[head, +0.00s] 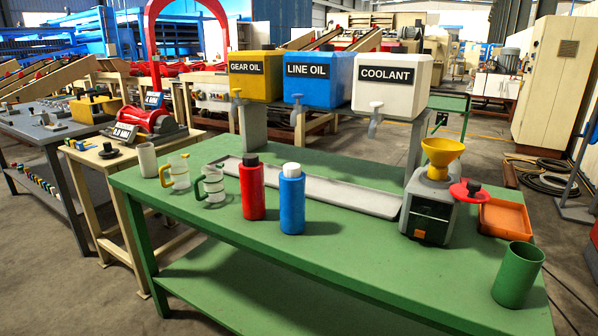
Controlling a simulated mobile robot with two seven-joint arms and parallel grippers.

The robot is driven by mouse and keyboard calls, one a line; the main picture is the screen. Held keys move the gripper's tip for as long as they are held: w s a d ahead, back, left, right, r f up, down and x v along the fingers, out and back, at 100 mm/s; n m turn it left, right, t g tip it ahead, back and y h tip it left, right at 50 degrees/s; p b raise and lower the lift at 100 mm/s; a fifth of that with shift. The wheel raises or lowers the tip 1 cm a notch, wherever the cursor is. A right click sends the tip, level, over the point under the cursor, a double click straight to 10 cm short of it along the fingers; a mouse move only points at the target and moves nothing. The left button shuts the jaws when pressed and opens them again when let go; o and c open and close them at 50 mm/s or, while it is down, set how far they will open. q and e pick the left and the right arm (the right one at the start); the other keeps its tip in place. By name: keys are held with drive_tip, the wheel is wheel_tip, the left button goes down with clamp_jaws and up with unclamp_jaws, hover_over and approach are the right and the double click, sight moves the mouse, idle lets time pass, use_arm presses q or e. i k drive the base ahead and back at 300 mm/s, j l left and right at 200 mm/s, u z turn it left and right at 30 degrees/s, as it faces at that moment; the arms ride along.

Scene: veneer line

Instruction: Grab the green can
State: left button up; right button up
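The green can (518,274) is an open-topped cylinder standing upright at the right front corner of the green table (345,262). It stands apart from the things around it, and its inside looks empty from here. Neither of my grippers shows in the head view.
A grey machine with a yellow funnel (443,151) and an orange tray (505,217) stand behind the can. A red bottle (252,190), a blue bottle (291,203) and clear mugs stand further left. Three labelled tanks rise at the back. The table's front middle is clear.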

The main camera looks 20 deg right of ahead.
sight(522, 263)
drive_tip(key=z, duration=1.95)
drive_tip(key=i+l+u, duration=0.1)
drive_tip(key=l, duration=0.5)
drive_tip(key=i+l+u, duration=0.1)
drive_tip(key=l, duration=0.45)
drive_tip(key=i+l, duration=0.1)
drive_tip(key=l, duration=0.5)
drive_tip(key=u, duration=0.05)
